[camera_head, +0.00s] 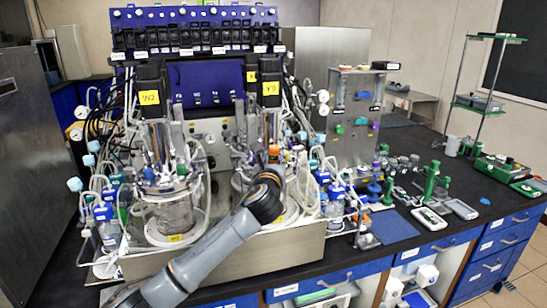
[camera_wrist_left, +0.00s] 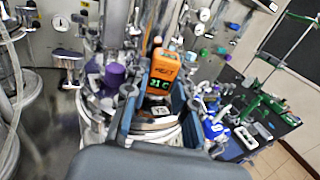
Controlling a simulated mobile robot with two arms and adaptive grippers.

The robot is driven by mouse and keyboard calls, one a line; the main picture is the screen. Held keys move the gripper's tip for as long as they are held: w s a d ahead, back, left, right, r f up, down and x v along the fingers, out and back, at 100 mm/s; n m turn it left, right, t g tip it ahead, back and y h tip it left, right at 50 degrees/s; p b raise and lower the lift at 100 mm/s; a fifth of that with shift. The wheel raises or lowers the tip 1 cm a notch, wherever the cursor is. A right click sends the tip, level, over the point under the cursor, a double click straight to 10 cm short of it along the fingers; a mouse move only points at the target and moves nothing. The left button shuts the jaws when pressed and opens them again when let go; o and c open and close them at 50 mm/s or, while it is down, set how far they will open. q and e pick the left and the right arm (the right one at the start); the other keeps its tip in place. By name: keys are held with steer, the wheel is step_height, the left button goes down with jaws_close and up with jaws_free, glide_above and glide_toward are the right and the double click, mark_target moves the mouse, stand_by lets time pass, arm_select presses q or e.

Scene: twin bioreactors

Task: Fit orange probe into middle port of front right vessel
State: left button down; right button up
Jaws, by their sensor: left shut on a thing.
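The orange probe (camera_head: 274,153) stands at the top of the right vessel, just beyond my left gripper (camera_head: 273,172). In the left wrist view the orange probe (camera_wrist_left: 165,68) has a lit green display and sits between the two fingers of my left gripper (camera_wrist_left: 158,92), which is shut on it. The front right vessel (camera_head: 240,181) is partly covered by my left arm and by tubing. Its middle port and the probe's lower end are hidden, so I cannot tell whether the probe is in the port. My right gripper is not in view.
The left vessel (camera_head: 172,212) stands beside it in the same metal tray (camera_head: 255,255). Tubes, cables and blue-capped bottles (camera_head: 104,212) crowd both vessels. A purple cap (camera_wrist_left: 115,76) is close left of the gripper.

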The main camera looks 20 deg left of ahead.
arm_select(q)
steer(key=shift+f, duration=0.2)
stand_by(0.4)
steer(key=c, duration=1)
jaws_free()
steer(key=s, duration=0.4)
steer(key=s+d, duration=0.1)
steer(key=s, duration=0.3)
steer(key=s+d, duration=0.1)
steer(key=s, duration=0.3)
steer(key=shift+d, duration=0.15)
steer(key=shift+w, duration=0.1)
